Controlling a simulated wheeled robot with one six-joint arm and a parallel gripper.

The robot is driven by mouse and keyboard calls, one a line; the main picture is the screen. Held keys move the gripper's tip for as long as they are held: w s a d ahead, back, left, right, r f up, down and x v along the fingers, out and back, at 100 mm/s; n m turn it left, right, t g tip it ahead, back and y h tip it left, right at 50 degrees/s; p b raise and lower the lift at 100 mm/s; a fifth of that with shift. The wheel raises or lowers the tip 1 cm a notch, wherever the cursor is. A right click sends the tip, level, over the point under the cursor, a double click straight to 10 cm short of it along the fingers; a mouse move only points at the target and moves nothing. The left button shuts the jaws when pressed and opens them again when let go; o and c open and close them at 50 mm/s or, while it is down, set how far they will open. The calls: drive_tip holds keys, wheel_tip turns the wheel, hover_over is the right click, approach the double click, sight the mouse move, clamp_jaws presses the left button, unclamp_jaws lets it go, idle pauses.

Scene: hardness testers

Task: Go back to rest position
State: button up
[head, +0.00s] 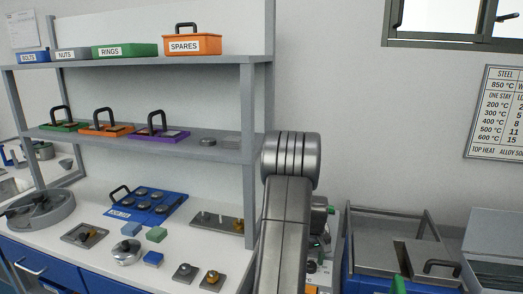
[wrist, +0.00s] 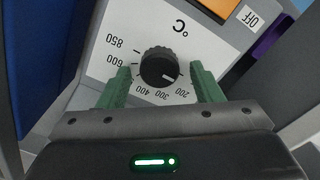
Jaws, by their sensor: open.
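My gripper (wrist: 160,90) shows in the wrist view with its two green fingers apart. A black temperature knob (wrist: 158,64) on a light grey panel (wrist: 108,45) shows between and beyond the fingertips. The panel's printed scale runs from 200 to 850 °C, and the knob's light mark points near 200 to 300. I cannot tell whether the fingers touch the knob. In the head view my arm rises in the middle and hides most of the machine behind it; my gripper is not clear there.
An OFF label (wrist: 250,18) and an orange part (wrist: 217,7) are beside the dial. In the head view, a shelf (head: 190,146) and a workbench (head: 95,243) with trays and small blocks stand left of my arm.

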drive_tip(key=shift+f+m, duration=0.1)
drive_tip(key=shift+m, duration=1.1)
drive_tip(key=m+p, duration=0.1)
drive_tip(key=m, duration=0.6)
drive_tip(key=shift+d, duration=0.15)
drive_tip(key=m, duration=0.4)
drive_tip(key=shift+p, duration=0.4)
drive_tip(key=shift+s+d+m+p, duration=0.1)
drive_tip(key=shift+m+p, duration=0.3)
drive_tip(key=shift+m, duration=2)
